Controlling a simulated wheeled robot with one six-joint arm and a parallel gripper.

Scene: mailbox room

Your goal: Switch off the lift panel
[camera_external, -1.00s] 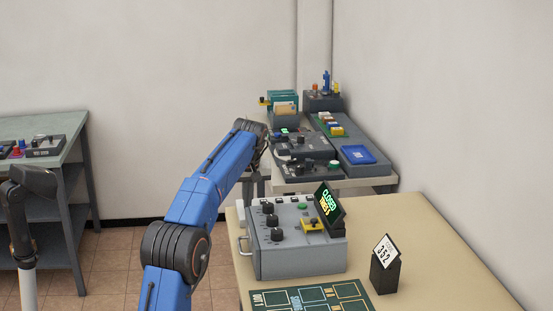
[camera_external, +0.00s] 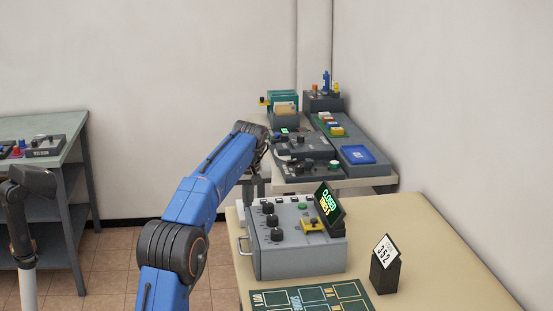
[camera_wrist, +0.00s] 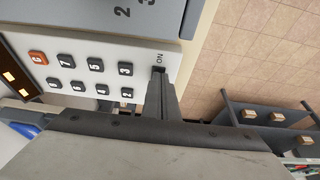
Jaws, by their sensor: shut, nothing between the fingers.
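In the wrist view the lift panel (camera_wrist: 100,50) is a white plate with several black numbered buttons and one orange button (camera_wrist: 37,57). An "ON" label is printed near its right edge. My gripper (camera_wrist: 161,74) is shut and empty, with its tips right at the panel beside that label. The tips cover the spot there, so the switch itself is hidden. I cannot tell whether they touch it. In the external view my arm reaches toward the far bench and its own links hide the gripper.
A dark strip with lit amber marks (camera_wrist: 16,78) borders the panel's left end. A grey surface (camera_wrist: 130,15) with large digits adjoins it. Tiled floor (camera_wrist: 235,55) shows at right. A grey control box (camera_external: 300,262) stands on the near beige table (camera_external: 440,260), close to my arm.

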